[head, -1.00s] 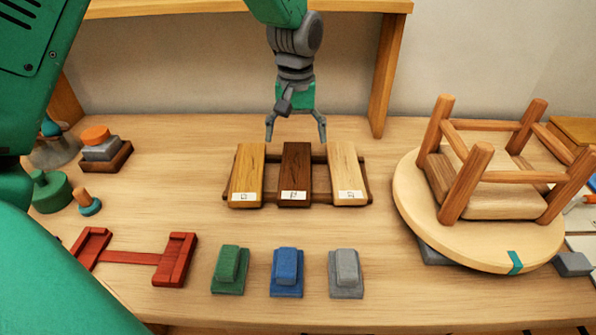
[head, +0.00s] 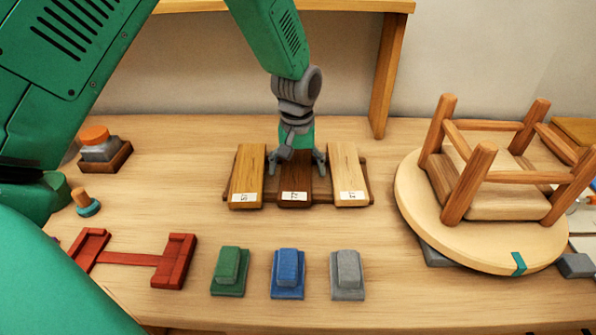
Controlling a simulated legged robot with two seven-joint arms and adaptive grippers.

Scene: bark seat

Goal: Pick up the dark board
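The dark board (head: 294,184) lies in the middle of a low wooden rack, between a golden-brown board (head: 247,178) on its left and a paler board (head: 348,175) on its right. Each board has a small white label at its near end. My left gripper (head: 297,165) points down over the dark board, with one finger at each side of it near its far half. The fingers look spread; I cannot tell if they touch the board. The gripper hides the board's far end. My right gripper is not in view.
A green block (head: 230,271), a blue block (head: 288,273) and a grey block (head: 347,275) stand in front of the rack. A red holder (head: 132,258) lies at front left. An upturned stool (head: 490,200) fills the right side. A wooden frame (head: 388,75) stands behind.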

